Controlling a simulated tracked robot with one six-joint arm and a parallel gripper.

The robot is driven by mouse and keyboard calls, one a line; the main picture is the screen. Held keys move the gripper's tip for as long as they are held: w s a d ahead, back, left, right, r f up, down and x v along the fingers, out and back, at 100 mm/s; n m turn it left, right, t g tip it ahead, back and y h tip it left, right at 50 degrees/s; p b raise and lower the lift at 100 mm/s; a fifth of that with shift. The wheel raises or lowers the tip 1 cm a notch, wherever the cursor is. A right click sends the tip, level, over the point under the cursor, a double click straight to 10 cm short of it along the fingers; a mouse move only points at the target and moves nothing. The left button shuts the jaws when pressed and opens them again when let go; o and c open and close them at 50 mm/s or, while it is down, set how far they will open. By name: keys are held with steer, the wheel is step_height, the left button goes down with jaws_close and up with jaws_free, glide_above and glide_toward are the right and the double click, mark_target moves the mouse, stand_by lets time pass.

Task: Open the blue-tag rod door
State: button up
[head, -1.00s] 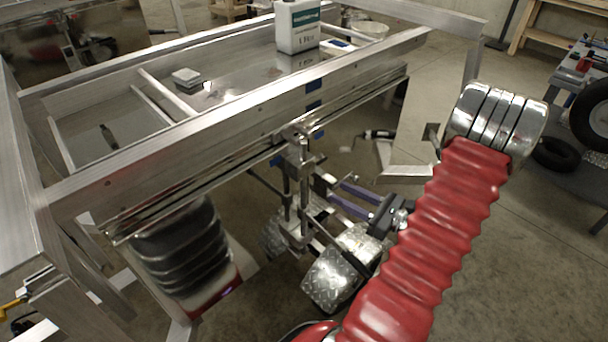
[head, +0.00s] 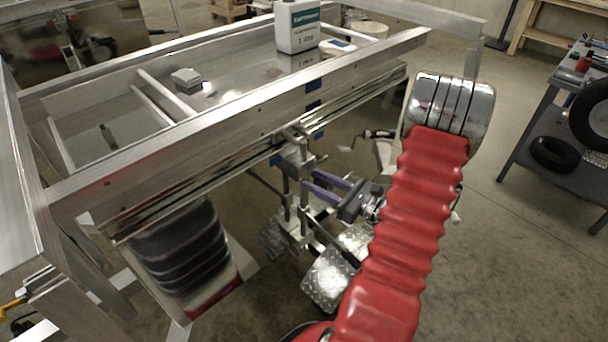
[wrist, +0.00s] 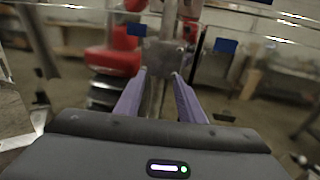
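The vertical metal rod assembly (head: 303,205) hangs below the near aluminium rail, with a bracket block (head: 297,160) at its top. In the wrist view, blue tags (wrist: 226,45) flank the bracket block (wrist: 165,52). My gripper (head: 311,184) has purple fingers pointing at the rods. In the wrist view, my gripper (wrist: 159,75) has its fingers apart, with a vertical rod (wrist: 156,98) appearing between them. I cannot tell whether either finger touches it.
The aluminium trailer frame (head: 240,108) spans the left, carrying a white bottle (head: 297,27). Diamond-plate metal parts (head: 330,275) sit below the rods. A dark cart (head: 560,120) with tyres stands at the right. Concrete floor is clear between.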

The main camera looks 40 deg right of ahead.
mark_target(304, 175)
steer(key=shift+x, duration=2.6)
steer(key=shift+c, duration=0.5)
jaws_close()
steer(key=shift+d, duration=0.15)
